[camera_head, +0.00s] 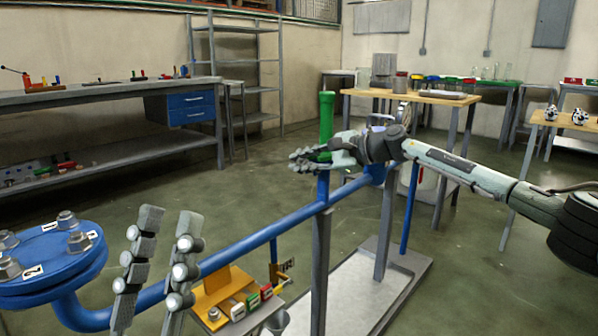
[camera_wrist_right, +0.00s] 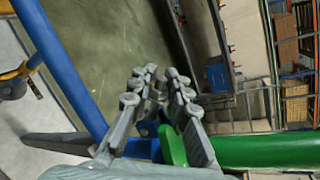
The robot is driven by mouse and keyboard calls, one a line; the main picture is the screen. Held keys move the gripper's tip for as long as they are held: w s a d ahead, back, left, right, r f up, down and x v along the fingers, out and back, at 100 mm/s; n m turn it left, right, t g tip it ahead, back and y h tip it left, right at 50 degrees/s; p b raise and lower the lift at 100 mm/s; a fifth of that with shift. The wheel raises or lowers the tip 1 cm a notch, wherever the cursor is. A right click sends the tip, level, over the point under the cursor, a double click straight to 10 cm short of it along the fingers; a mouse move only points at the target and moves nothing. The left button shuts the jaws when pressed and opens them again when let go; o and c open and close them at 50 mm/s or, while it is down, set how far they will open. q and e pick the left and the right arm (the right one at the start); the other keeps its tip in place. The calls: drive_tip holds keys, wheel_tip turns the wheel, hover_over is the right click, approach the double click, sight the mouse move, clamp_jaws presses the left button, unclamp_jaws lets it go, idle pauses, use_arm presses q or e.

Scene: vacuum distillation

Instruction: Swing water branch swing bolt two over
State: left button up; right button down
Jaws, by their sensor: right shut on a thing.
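A green upright pipe (camera_head: 326,116) stands on the blue water pipe line (camera_head: 275,228); in the right wrist view it runs in from the right (camera_wrist_right: 270,151). My right gripper (camera_head: 300,160) is at the foot of the green pipe. In the right wrist view its fingers (camera_wrist_right: 156,74) are close together around a small grey part that looks like the swing bolt; it is mostly hidden by the fingers. A green flange piece (camera_wrist_right: 173,146) lies behind the fingers. My left gripper (camera_head: 169,216) is open and empty, its two fingers apart in front of the blue pipe.
A blue flange (camera_head: 55,272) with numbered bolts is at the far left. A yellow tray (camera_head: 218,290) with coloured labelled parts stands below the blue pipe. Grey posts (camera_head: 320,265) rise from a pale base plate (camera_head: 405,283). Benches line the walls; open floor lies between.

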drive_tip(key=shift+w+d+r+m, duration=0.15)
drive_tip(key=shift+d+r+m, duration=0.1)
drive_tip(key=shift+m, duration=0.15)
drive_tip(key=c, duration=1.6)
unclamp_jaws()
drive_tip(key=shift+c, duration=0.2)
drive_tip(key=shift+a, duration=0.1)
drive_tip(key=v, duration=1.2)
drive_tip(key=shift+w+f, duration=0.1)
